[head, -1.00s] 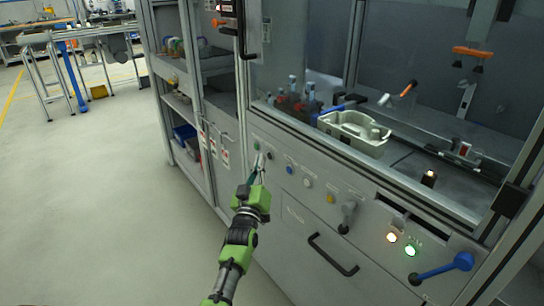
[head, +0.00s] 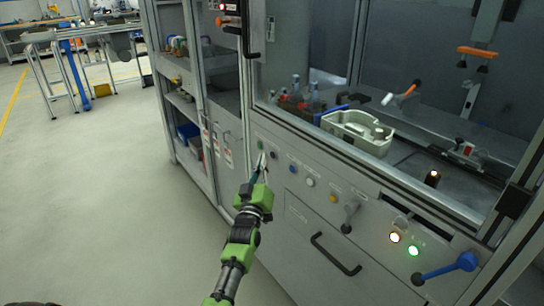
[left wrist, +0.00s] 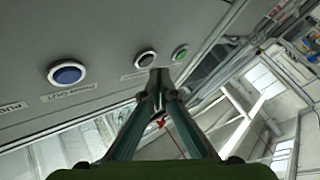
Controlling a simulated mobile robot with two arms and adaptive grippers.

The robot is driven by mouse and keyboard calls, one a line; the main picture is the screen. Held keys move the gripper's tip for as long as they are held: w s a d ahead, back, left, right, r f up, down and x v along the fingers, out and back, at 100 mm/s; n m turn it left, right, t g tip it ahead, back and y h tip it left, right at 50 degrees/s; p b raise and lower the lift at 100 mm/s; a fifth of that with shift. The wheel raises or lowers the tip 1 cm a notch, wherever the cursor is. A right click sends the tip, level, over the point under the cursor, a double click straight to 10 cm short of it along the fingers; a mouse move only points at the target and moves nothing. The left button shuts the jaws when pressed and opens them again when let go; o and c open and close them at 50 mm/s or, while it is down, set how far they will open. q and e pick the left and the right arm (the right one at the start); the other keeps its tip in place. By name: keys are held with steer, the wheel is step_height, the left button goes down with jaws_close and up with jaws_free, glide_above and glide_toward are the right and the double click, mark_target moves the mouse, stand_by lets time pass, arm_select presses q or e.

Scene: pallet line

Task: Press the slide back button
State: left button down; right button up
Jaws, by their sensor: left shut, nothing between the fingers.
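My left gripper (head: 262,159) is shut and empty, its tips close to the grey control panel (head: 275,186) near its left end. In the head view a green button (head: 261,144) and a black button (head: 273,155) lie by the tips. A blue button (head: 292,168) and a white button (head: 310,182) follow to the right. In the left wrist view the tips (left wrist: 158,75) appear just beside the black button (left wrist: 145,59), with the green button (left wrist: 180,53) and blue button (left wrist: 67,73) either side. I cannot tell whether they touch. I cannot read which label says slide back.
A yellow button (head: 333,198), a black knob (head: 351,208), a lit green button (head: 413,250) and a blue handle (head: 446,268) sit further right on the panel. A pale tray (head: 357,132) stands behind the glass. The floor (head: 110,190) at left is clear.

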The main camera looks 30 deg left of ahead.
arm_select(q)
steer(key=shift+w+d, duration=0.1)
steer(key=shift+w, duration=0.05)
steer(key=shift+w, duration=0.25)
arm_select(e)
steer(key=shift+w+r, duration=0.4)
steer(key=shift+r, duration=0.15)
arm_select(q)
steer(key=shift+d, duration=0.1)
arm_select(e)
steer(key=shift+s+f, duration=0.15)
steer(key=shift+s, duration=0.15)
